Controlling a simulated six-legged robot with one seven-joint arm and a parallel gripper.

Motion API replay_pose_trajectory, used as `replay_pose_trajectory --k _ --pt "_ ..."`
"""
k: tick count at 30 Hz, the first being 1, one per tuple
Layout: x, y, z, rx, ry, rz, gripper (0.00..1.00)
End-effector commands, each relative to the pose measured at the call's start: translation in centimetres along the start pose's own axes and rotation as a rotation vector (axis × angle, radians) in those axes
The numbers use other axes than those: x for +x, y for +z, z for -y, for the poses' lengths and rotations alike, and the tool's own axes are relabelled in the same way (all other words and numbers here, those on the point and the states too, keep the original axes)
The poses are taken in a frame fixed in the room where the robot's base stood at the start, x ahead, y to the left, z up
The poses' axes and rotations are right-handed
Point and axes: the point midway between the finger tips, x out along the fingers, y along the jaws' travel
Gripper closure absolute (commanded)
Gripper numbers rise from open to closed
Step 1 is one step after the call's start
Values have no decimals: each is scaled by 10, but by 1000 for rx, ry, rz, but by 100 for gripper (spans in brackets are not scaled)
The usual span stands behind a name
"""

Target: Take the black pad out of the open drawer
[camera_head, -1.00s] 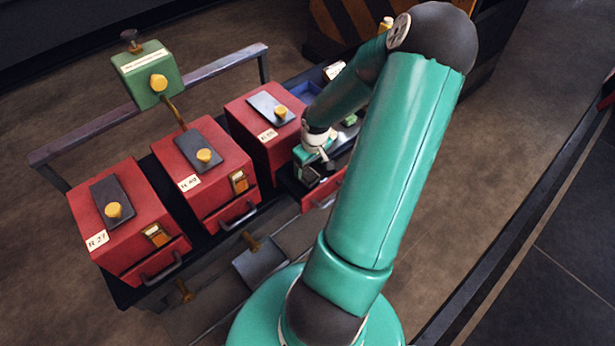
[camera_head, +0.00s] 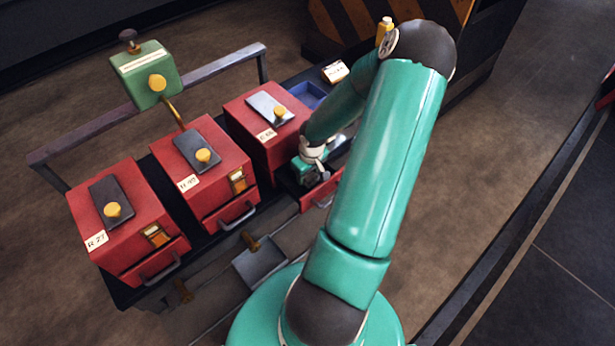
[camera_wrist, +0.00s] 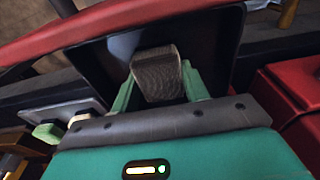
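The open drawer (camera_head: 319,194) sticks out below the third red box. In the wrist view, its dark inside (camera_wrist: 216,40) and its red edge (camera_wrist: 75,30) show. The black pad (camera_wrist: 157,74), a dark block with a textured face, is between the two green fingers of my gripper (camera_wrist: 158,88). The fingers lie close along both sides of it; I cannot tell whether they press on it. The pad's near end is hidden by my gripper. In the head view, my gripper (camera_head: 308,180) is down at the drawer, and the pad is hidden.
Red boxes with yellow knobs stand on the left (camera_head: 125,215), in the middle (camera_head: 203,165) and behind the drawer (camera_head: 262,125). A green box (camera_head: 148,75) on a post stands behind them. A blue tray (camera_head: 308,93) lies at the back right. A dark rail (camera_head: 100,122) runs behind.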

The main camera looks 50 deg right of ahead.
Motion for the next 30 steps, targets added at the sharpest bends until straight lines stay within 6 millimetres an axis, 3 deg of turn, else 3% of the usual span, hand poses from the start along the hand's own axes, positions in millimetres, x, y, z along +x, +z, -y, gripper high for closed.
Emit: replay_pose_trajectory --k 14,20,30 --pt "-8 -1 -1 2 2 -1 80" --pt "-36 -2 -1 2 4 -1 80" --pt "-94 33 19 4 5 0 80"
